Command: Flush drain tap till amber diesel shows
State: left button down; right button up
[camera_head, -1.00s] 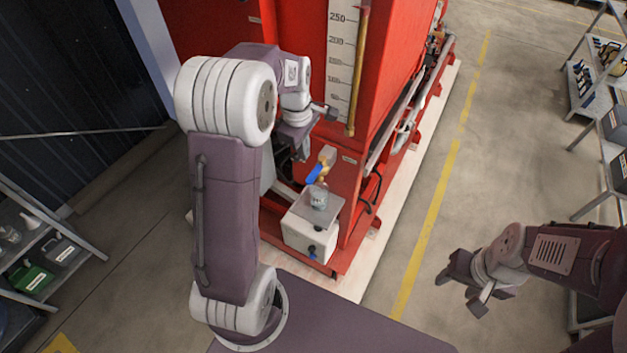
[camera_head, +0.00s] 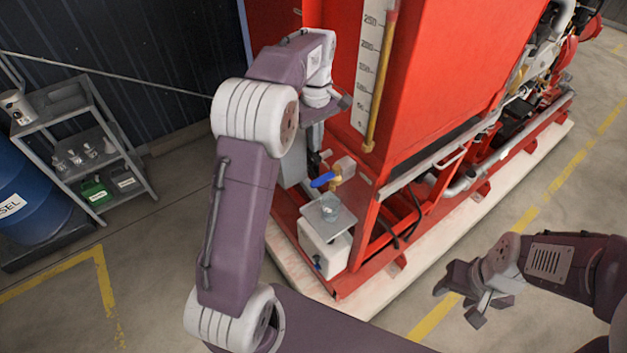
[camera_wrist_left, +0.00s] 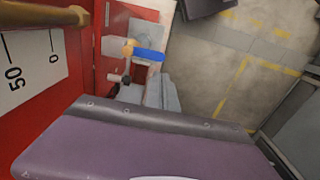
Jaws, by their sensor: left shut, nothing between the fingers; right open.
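The brass drain tap (camera_head: 337,172) with its blue lever (camera_head: 322,180) sticks out low on the red tank's end. They also show in the left wrist view as the brass body (camera_wrist_left: 128,47) and blue lever (camera_wrist_left: 149,55). A clear jar (camera_head: 330,208) stands below the tap on a grey tray (camera_head: 346,221) on a white box; its contents are too small to tell. My left gripper (camera_head: 330,108) is above the tap, apart from it, shut and empty, partly hidden by its wrist. My right gripper (camera_head: 462,301) is open and empty over the floor at right.
The red tank (camera_head: 440,90) carries a scale (camera_head: 369,70) and an amber-brown sight tube (camera_head: 382,80). A shelf (camera_head: 125,150) and blue drum (camera_head: 30,200) stand left. Floor is clear between.

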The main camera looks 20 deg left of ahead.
pick_arm(q)
jog(key=a, duration=0.1)
jog(key=p, duration=0.2)
send_over(314, 183)
notch_tip(314, 183, down, 9)
jog(key=shift+s+a+f, duration=0.1)
jog(key=shift+a+f, duration=0.05)
jog(key=f, duration=0.3)
jog(key=f+p, duration=0.1)
jog(key=shift+d+f, duration=0.15)
jog(key=shift+d, duration=0.15)
jog(key=shift+a+f, duration=0.15)
jog(key=shift+f, duration=0.05)
pick_arm(e)
jog(key=r, duration=0.3)
jog(key=shift+a+r, duration=0.1)
jog(key=shift+a, duration=0.1)
